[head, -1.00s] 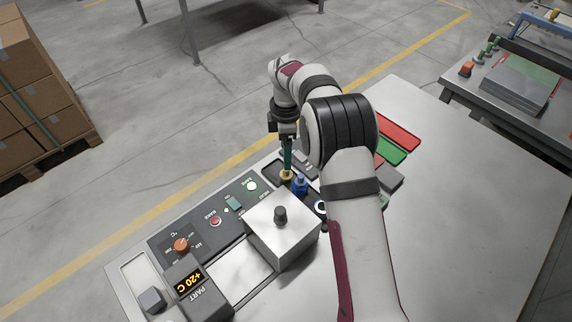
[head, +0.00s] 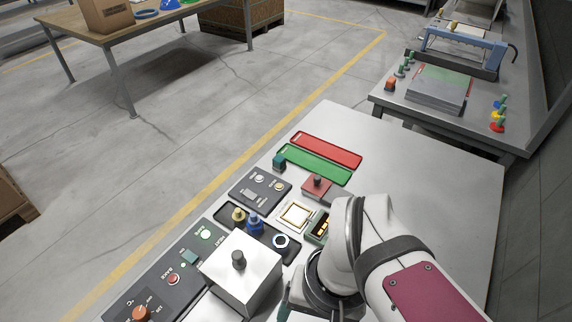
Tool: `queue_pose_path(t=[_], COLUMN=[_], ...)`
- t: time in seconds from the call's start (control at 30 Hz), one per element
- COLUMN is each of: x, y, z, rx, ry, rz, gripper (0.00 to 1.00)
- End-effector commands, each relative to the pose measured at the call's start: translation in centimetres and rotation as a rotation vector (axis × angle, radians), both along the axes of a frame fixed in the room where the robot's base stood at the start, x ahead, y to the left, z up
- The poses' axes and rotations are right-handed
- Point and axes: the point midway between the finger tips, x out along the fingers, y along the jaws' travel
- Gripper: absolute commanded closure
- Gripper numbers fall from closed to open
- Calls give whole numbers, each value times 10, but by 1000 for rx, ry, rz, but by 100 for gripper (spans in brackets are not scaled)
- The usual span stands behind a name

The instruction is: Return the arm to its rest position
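My arm (head: 400,255) comes in from the lower right of the head view and bends over the front of the steel worktable (head: 440,170). Its wrist is low in the picture, right of the steel box with the black knob (head: 240,268). Only a teal sliver at the bottom edge looks like part of my gripper (head: 284,300). The fingertips are hidden or cut off, so I cannot tell whether it is open or holds anything.
A brass knob (head: 238,215) and a blue knob (head: 254,226) stand in a dark tray behind the box. A red block (head: 317,187), a green tray (head: 315,164) and a red tray (head: 326,149) lie farther back. The table's right side is clear.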

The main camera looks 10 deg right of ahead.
Motion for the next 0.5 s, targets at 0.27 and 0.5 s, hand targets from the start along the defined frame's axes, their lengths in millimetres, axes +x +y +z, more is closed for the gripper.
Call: queue_pose_path(t=[0.27,0.5], x=[-11,-10], y=[0,0], z=[-5,-5], rx=[3,2], ry=[10,10], rz=[-65,-63], gripper=[26,26])
